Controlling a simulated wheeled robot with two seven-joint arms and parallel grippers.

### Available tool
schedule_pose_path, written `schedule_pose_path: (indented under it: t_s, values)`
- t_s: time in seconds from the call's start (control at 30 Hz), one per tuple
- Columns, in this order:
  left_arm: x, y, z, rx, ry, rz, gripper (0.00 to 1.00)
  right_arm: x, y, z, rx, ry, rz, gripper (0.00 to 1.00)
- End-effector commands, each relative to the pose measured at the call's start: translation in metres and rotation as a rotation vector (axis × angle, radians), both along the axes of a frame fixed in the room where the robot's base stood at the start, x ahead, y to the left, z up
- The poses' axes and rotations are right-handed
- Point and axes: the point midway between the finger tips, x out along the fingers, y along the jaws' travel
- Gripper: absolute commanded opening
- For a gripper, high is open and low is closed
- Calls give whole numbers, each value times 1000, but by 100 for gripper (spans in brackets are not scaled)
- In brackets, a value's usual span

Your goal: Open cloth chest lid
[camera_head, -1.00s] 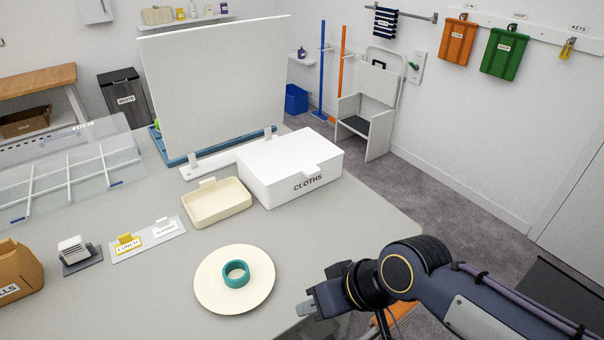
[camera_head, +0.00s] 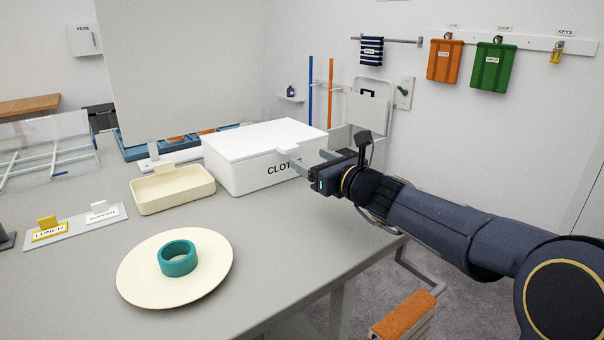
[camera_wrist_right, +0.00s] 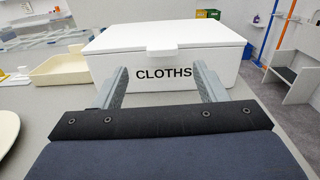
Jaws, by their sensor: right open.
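The white cloth chest (camera_head: 240,172) stands on the grey table with its lid (camera_head: 262,138) shut. In the right wrist view the chest (camera_wrist_right: 215,72) faces me, with the word CLOTHS on its front and a small tab (camera_wrist_right: 165,52) at the lid's front edge. My right gripper (camera_head: 312,160) is in front of the chest's labelled face and hides part of the label in the head view. Its two fingers (camera_wrist_right: 157,82) are apart and empty, pointing at the front below the tab. I cannot tell whether they touch the chest. My left gripper is not in view.
A cream tray (camera_head: 172,205) stands left of the chest. A cream plate (camera_head: 135,275) with a teal ring (camera_head: 178,266) lies nearer me. A tall white panel (camera_head: 180,65) stands behind. The table (camera_head: 290,235) is clear in front of the chest.

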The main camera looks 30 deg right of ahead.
Motion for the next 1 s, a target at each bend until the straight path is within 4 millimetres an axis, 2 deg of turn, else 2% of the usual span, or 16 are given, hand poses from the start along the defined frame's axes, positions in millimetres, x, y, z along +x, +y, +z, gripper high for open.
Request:
schedule_pose_path:
  t_s: [0.17,0.4,0.53,0.9,1.0]
  values:
    - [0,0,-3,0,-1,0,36,18,-3,-1,29,-3,-9,65]
    - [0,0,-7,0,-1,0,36,57,2,-1,28,-4,-7,65]
    - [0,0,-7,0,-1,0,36,71,2,0,26,-4,-8,65]
    - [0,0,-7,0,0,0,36,79,3,1,22,-4,-8,65]
    - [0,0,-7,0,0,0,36,78,3,1,22,-4,-8,54]
